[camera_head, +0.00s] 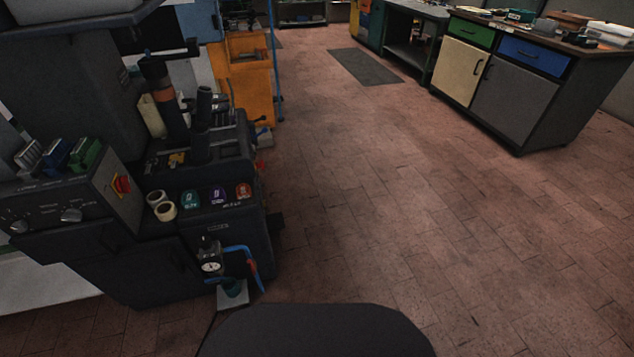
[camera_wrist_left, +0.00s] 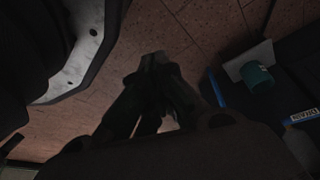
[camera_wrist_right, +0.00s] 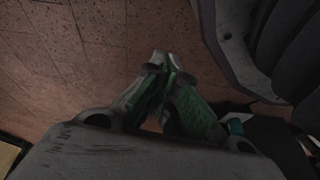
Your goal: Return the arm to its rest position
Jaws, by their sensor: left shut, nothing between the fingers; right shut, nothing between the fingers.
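My left gripper (camera_wrist_left: 153,62) shows in the left wrist view with its fingertips together and nothing between them. It hangs over the tiled floor. My right gripper (camera_wrist_right: 160,58) shows in the right wrist view, also shut and empty, over the tiled floor. Neither gripper shows in the head view. The dark heel press machine (camera_head: 215,220) stands at the left in the head view, with a gauge (camera_head: 210,262) and a blue hose (camera_head: 243,257) low on its front. A teal cup-like part (camera_wrist_left: 258,77) on a pale plate is right of the left gripper.
A workbench (camera_head: 510,85) with coloured drawers stands at the upper right. An orange cabinet (camera_head: 250,75) stands behind the machine. A dark mat (camera_head: 363,67) lies on the floor. The tiled floor (camera_head: 400,220) in the middle and right is clear.

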